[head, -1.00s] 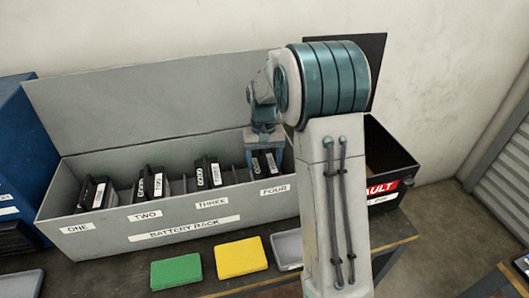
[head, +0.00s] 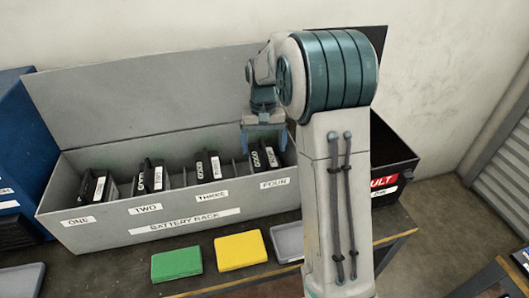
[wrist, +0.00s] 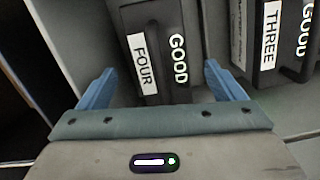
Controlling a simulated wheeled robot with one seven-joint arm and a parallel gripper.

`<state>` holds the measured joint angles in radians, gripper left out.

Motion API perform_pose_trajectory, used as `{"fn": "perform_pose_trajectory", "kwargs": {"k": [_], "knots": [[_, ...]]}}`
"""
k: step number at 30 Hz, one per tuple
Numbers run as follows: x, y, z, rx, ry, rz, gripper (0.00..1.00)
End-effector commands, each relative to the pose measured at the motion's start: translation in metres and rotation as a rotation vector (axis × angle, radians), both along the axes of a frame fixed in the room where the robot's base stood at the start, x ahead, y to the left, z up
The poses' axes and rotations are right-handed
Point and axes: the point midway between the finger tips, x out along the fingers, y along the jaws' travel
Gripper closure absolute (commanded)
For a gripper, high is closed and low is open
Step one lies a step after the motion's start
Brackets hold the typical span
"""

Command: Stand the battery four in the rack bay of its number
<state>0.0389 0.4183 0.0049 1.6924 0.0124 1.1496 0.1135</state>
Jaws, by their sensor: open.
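The battery four (wrist: 155,45), a black block with a white FOUR label and the word GOOD, stands in the rack. In the head view it (head: 262,155) is in the bay marked FOUR at the right end of the battery rack (head: 185,228). My gripper (wrist: 160,90) is open, its blue fingers apart on either side of the battery in the wrist view. In the head view my gripper (head: 264,145) is above the battery's top. The battery's lower part is hidden by the rack's front wall.
Batteries marked THREE (head: 208,166), TWO (head: 148,177) and ONE (head: 97,187) stand in the other bays. A black FAULT bin (head: 400,155) is right of the rack. Green (head: 177,263) and yellow (head: 240,250) blocks lie in front. A blue cabinet (head: 25,150) stands left.

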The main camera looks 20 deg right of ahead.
Motion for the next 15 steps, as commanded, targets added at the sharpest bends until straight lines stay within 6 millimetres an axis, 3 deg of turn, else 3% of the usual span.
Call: {"fn": "perform_pose_trajectory", "kwargs": {"k": [6, 15], "knots": [[0.007, -0.001, 0.049, 0.000, -0.004, 0.000, 0.12], [0.009, -0.001, 0.084, 0.001, -0.003, 0.001, 0.12]]}}
